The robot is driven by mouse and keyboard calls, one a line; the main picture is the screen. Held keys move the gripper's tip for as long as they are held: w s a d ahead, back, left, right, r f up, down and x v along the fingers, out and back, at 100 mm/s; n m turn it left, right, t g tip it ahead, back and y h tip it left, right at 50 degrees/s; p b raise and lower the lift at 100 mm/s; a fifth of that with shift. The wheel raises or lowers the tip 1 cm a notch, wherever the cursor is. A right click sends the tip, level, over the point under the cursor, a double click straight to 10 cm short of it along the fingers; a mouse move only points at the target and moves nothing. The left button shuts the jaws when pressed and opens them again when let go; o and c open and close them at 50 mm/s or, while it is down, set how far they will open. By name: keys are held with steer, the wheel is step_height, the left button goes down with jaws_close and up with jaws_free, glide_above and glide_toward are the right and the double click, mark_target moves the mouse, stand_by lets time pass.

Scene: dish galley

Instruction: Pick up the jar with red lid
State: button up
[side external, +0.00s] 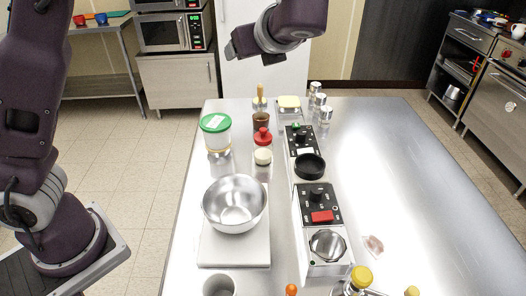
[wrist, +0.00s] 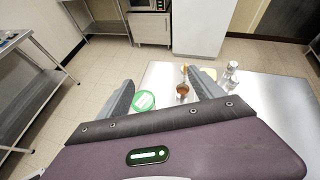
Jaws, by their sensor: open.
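The jar with the red lid (side external: 263,137) stands on the steel table, behind a jar with a cream lid (side external: 263,157) and in front of a brown cup (side external: 261,121). My gripper (side external: 232,48) is high above the far end of the table, well clear of the red-lidded jar. In the wrist view my gripper (wrist: 163,88) has its two fingers spread apart with nothing held. I cannot make out the red-lidded jar in the wrist view, where my gripper's body covers the lower part.
A tub with a green lid (side external: 215,122) stands left of the red-lidded jar. Black appliances (side external: 302,140) and shakers (side external: 325,116) stand to its right. A metal bowl (side external: 235,199) sits on a white base in front. The table's right side is mostly clear.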

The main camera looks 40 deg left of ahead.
mark_target(264, 147)
steer(key=shift+m+t+y, duration=0.4)
steer(key=shift+m+y, duration=0.1)
steer(key=shift+m, duration=0.4)
steer(key=f, duration=0.9)
steer(key=w+d+f, duration=0.1)
steer(key=f, duration=0.7)
steer(key=w+f, duration=0.1)
steer(key=f, duration=0.8)
steer(key=shift+d+f, duration=0.3)
steer(key=x, duration=0.7)
steer(key=shift+w+d, duration=0.1)
steer(key=shift+w, duration=0.2)
jaws_close()
